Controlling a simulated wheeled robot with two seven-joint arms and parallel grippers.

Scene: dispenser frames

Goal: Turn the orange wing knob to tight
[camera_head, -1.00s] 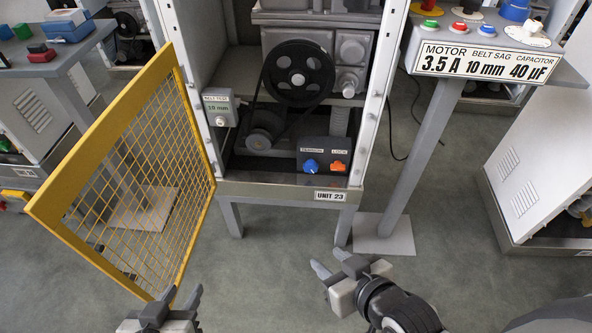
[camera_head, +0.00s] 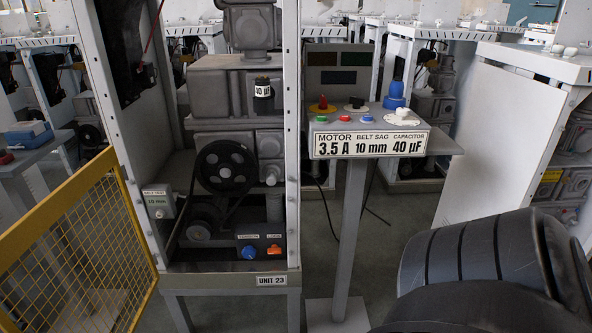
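The orange wing knob (camera_head: 274,250) sits low in the open Unit 23 cabinet, at the right end of a dark control box, under a small label. A blue knob (camera_head: 249,252) is just left of it. The orange knob's wing looks roughly level, but it is too small to tell its exact setting. Neither gripper shows now. A large dark ribbed part of my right arm fills the lower right corner, well in front of the cabinet and apart from the knob.
The yellow mesh door (camera_head: 72,245) stands open at the left. A belt gauge (camera_head: 158,202) reads 10 mm. Right of the cabinet, a pedestal panel (camera_head: 369,143) reads 3.5 A, 10 mm, 40 µF. A white cabinet (camera_head: 507,135) stands further right.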

